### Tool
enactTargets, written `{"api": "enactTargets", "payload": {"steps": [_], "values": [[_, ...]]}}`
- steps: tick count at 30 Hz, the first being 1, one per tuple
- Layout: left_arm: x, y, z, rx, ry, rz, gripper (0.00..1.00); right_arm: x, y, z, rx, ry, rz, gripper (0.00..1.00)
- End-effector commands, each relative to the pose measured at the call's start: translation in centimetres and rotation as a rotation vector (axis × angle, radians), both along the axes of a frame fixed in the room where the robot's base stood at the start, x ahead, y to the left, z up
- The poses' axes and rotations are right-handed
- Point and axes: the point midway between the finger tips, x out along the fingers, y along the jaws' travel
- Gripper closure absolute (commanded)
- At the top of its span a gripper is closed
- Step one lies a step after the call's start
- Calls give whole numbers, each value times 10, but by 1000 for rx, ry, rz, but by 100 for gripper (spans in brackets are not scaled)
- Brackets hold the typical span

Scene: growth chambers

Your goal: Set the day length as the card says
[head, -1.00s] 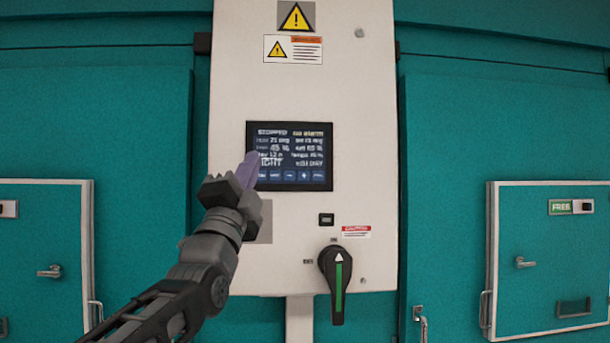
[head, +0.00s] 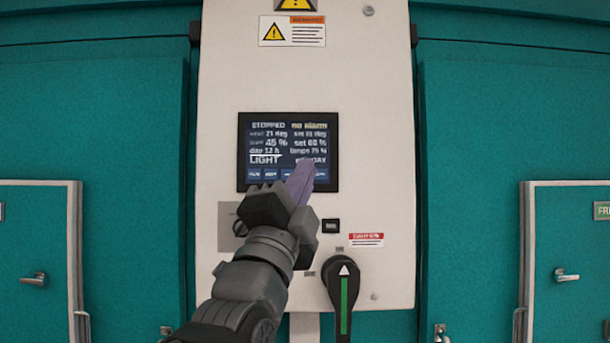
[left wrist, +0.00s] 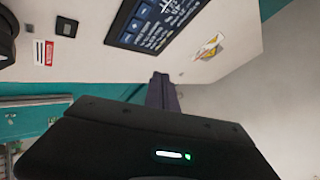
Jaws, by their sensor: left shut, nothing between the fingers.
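The control panel's dark touch screen (head: 288,150) is on the white cabinet in the head view. It reads "STOPPED", "no alarm", "day 12 h" and "LIGHT", with a row of buttons along its bottom edge. My left gripper (head: 303,180) is shut and empty. Its purple fingers cover the lower right of the screen and some buttons; I cannot tell whether they touch it. In the left wrist view the screen (left wrist: 155,22) appears turned, beyond the closed fingers (left wrist: 161,92). I make out no card with a day length. My right gripper is not in view.
The white cabinet (head: 228,80) carries warning labels (head: 292,31), a small dark switch (head: 330,226) and a black rotary handle with a green stripe (head: 343,292) below the screen. Teal chamber doors (head: 35,255) stand on both sides.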

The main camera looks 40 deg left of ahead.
Motion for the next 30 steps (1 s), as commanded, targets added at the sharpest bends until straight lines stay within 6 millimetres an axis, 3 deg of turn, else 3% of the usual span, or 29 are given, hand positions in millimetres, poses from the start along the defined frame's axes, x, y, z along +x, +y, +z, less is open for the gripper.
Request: {"api": "enactTargets", "payload": {"steps": [8,17,24,30], "values": [[16,12,2,-2,2,0,100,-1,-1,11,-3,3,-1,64],[48,35,3,-2,3,-2,100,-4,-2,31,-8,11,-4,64],[65,50,0,-2,1,0,100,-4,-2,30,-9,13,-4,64],[69,53,0,0,0,0,100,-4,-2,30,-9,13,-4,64]]}}
